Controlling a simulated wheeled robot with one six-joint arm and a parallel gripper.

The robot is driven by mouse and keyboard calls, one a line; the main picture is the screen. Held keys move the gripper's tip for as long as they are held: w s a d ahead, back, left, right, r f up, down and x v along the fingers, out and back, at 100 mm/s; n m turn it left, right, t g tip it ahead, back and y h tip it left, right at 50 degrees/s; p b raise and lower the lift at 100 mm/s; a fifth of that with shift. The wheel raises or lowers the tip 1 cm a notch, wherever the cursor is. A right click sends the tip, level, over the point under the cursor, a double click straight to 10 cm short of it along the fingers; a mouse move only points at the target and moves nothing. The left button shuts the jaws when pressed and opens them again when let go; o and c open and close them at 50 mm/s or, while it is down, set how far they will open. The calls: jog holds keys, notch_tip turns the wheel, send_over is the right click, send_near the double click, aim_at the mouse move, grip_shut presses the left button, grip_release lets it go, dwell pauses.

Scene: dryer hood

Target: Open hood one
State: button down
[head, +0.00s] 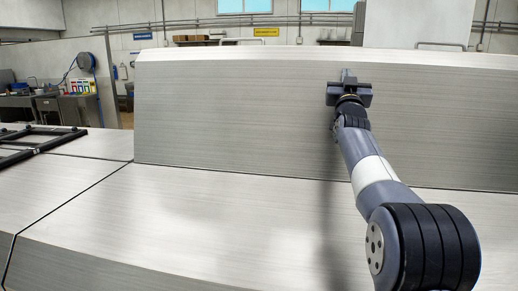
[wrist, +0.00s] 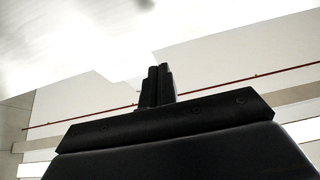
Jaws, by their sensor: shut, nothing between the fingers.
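A broad brushed-metal hood panel (head: 230,115) stands steeply raised across the middle of the head view, its top edge bent back. No label shows which hood is hood one. My gripper (head: 347,76) is in front of this panel's upper part, right of its middle; whether it touches the metal I cannot tell. In the wrist view my gripper (wrist: 156,86) has its two fingers together with nothing between them. A bright pale surface (wrist: 80,40), likely the metal panel, fills the upper left there, close to the fingertips.
A flat metal surface (head: 190,215) lies in front of the raised panel, with a seam on its left. A black frame (head: 35,143) lies at the far left. A sink bench with colored boxes (head: 78,105) stands behind. Bar handles (head: 440,45) show beyond the panel's top edge.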

aim_at(344, 61)
jog(key=shift+f+p+x, duration=0.1)
jog(key=shift+p+x, duration=0.6)
jog(key=shift+x, duration=0.55)
jog(key=shift+f+p+x, duration=0.15)
jog(key=shift+p+x, duration=0.5)
jog(key=shift+x, duration=0.55)
jog(key=shift+w, duration=0.15)
